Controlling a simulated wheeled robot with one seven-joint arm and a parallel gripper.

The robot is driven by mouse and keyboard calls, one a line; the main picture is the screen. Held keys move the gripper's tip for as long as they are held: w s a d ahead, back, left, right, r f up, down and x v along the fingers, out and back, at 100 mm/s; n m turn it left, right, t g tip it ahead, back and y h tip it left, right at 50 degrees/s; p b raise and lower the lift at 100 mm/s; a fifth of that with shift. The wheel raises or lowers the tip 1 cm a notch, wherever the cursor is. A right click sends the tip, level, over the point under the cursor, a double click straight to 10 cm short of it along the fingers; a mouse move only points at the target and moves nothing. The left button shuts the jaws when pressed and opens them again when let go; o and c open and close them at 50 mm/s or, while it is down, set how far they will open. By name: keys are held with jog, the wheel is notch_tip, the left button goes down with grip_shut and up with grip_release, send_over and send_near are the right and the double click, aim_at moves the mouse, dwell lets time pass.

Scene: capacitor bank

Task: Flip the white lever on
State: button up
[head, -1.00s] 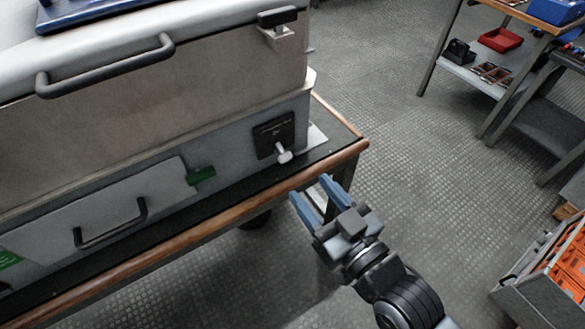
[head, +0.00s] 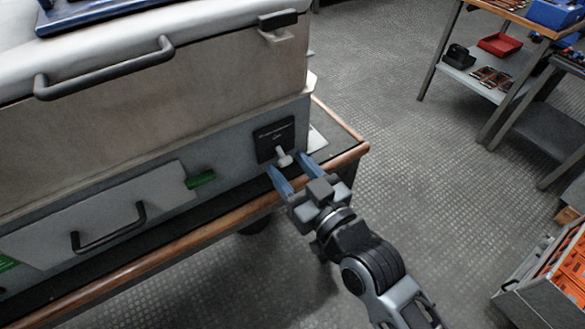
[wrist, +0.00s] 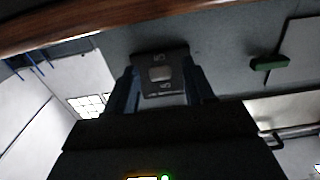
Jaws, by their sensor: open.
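The white lever (head: 284,158) sticks out from a black switch plate (head: 273,138) on the right end of the grey cabinet front. My gripper (head: 290,170) is open, its two blue fingers pointing at the plate, one on each side of the lever in the head view. I cannot tell whether either finger touches it. In the wrist view the lever's pale end (wrist: 160,73) shows on the dark plate (wrist: 160,90) between the fingers (wrist: 165,92), which are dark and blurred there.
A green latch (head: 201,179) and a panel with a black handle (head: 108,228) are left of the switch. The bench's wooden edge (head: 225,208) runs below. Floor to the right is clear, up to a shelf (head: 480,75) and a crate of orange parts (head: 560,280).

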aim_at(282, 153)
grip_shut()
dwell(0.3)
jog(key=shift+d+r+p, duration=0.1)
jog(key=shift+r+p, duration=0.05)
jog(key=shift+p, duration=0.25)
notch_tip(282, 153, up, 2)
jog(key=g+h+p, duration=0.1)
jog(key=g+p, duration=0.1)
jog(key=p, duration=0.4)
jog(key=shift+d+p, duration=0.1)
jog(key=shift+p, duration=0.2)
notch_tip(282, 153, up, 2)
jog(key=g+h+p, duration=0.2)
jog(key=g+p, duration=0.1)
jog(key=p, duration=0.7)
jog(key=g+h+p, duration=0.1)
jog(key=p, duration=0.1)
jog(key=g+p, duration=0.1)
jog(key=p, duration=0.1)
jog(key=shift+w+a+r+h, duration=0.15)
jog(key=shift+a+r+h, duration=0.05)
jog(key=shift+r+h, duration=0.2)
jog(key=shift+w+a+r+g+h+p, duration=0.15)
jog(key=shift+g+h, duration=0.2)
jog(key=shift+g, duration=0.25)
jog(key=shift+w+r+g+h+p, duration=0.15)
jog(key=shift+g+h, duration=0.2)
jog(key=shift+g, duration=0.25)
jog(key=shift+s+f, duration=0.1)
